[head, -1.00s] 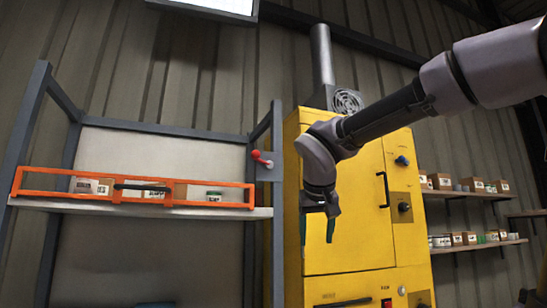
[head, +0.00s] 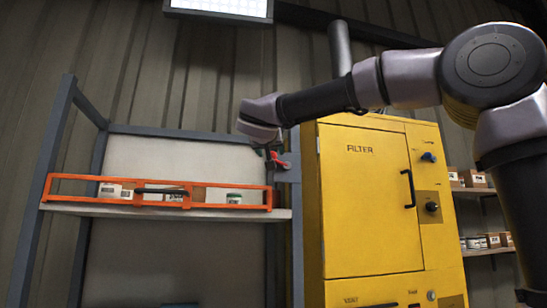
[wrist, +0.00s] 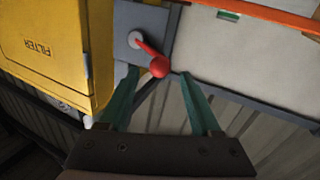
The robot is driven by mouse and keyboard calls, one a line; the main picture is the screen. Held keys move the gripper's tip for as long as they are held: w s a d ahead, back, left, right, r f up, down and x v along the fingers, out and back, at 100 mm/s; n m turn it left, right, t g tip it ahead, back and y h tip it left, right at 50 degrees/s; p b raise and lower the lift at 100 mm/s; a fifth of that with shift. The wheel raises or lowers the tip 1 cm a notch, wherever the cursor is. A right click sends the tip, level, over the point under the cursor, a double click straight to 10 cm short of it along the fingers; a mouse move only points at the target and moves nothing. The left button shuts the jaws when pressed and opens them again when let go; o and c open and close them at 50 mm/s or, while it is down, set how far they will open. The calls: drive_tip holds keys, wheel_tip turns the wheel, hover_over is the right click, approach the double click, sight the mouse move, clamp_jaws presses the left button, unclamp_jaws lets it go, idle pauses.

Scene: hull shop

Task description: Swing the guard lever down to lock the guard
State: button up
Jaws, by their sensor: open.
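The guard lever, a red arm with a ball knob (wrist: 159,66), pivots on a small grey plate (wrist: 133,38) on the rack's right post; it also shows in the head view (head: 279,157), partly hidden by my gripper. The wrist view is upside down, and the lever stands up and slanted from its pivot. The orange guard (head: 100,197), a long frame with a dark handle, spans the shelf front. My gripper (wrist: 158,77) is open with green fingers; the knob shows between the fingertips, with a gap on both sides. I cannot tell whether it is within their depth.
A yellow filter cabinet (head: 365,220) stands close to the right of the rack. The shelf (head: 75,208) holds boxes and a jar behind the guard. Shelves with more boxes (head: 474,178) are at the far right. The space before the rack looks clear.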

sight(272, 154)
drive_tip(key=w, duration=0.5)
drive_tip(key=shift+w+d, duration=0.1)
drive_tip(key=shift+d, duration=0.1)
drive_tip(key=c, duration=0.9)
clamp_jaws()
drive_tip(key=shift+d, duration=0.1)
